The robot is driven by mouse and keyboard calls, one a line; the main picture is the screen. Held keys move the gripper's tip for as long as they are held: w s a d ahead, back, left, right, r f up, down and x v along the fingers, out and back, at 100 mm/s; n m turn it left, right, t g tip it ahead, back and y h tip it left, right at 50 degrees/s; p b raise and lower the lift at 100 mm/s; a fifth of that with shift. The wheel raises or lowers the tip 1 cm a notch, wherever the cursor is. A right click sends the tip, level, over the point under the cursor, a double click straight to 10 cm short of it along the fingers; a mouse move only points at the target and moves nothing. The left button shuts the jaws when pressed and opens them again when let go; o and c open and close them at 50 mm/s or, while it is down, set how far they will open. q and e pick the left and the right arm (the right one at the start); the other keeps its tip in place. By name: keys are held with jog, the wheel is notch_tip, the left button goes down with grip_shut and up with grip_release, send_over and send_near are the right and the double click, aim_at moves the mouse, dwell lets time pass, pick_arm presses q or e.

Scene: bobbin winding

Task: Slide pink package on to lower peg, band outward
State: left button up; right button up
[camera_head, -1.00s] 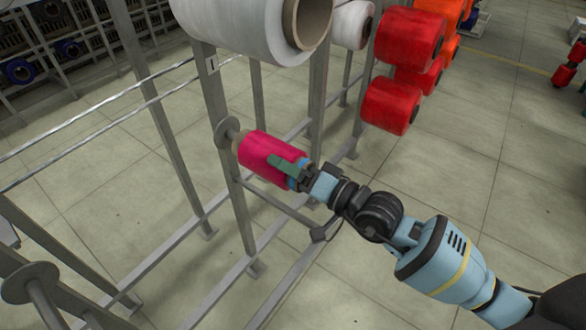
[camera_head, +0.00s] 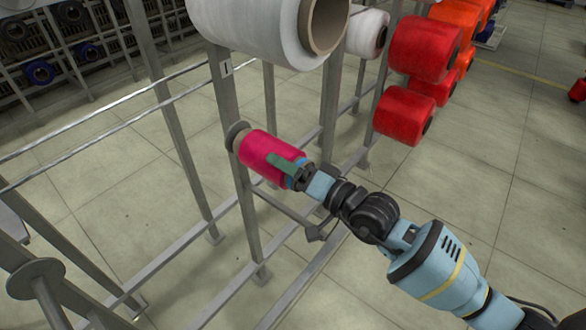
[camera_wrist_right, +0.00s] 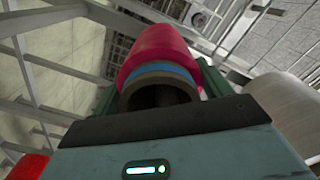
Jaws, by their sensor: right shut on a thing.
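The pink package (camera_head: 262,150) sits at the lower peg of the rack, its inner end close against the round grey disc (camera_head: 236,133). The peg's shaft is hidden by the package. The blue band (camera_head: 298,171) is on the outer end, toward my wrist. My right gripper (camera_head: 284,165) is shut on the package, a green finger lying along its side. In the right wrist view the package (camera_wrist_right: 160,48) lies between the green fingers of my gripper (camera_wrist_right: 160,90), with the blue band (camera_wrist_right: 163,70) and brown tube end facing the camera. My left gripper is not in view.
A large white package (camera_head: 255,28) hangs on the peg above. Red packages (camera_head: 403,115) hang to the right. A grey rack post (camera_head: 240,190) stands behind the lower peg, and another disc peg (camera_head: 35,278) is at lower left. The floor at right is open.

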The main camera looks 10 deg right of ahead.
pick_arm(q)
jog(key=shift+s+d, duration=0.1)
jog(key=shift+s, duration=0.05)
pick_arm(e)
jog(key=shift+w+a+r, duration=0.25)
jog(key=shift+r, duration=0.2)
pick_arm(q)
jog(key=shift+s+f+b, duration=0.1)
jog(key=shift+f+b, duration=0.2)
jog(key=shift+b, duration=0.15)
pick_arm(e)
jog(key=shift+s+f, duration=0.15)
jog(key=shift+f, duration=0.5)
dwell(0.4)
jog(key=o, duration=1.1)
jog(key=v, duration=0.3)
jog(key=shift+f+p, duration=0.2)
jog(key=shift+p, duration=0.15)
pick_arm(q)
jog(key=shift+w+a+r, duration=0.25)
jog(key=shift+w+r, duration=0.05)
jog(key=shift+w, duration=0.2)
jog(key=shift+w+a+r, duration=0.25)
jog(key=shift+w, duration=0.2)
pick_arm(e)
jog(key=shift+r+v, duration=0.15)
jog(key=shift+v, duration=1.15)
jog(key=shift+r+v, duration=0.2)
jog(key=shift+v, duration=1.1)
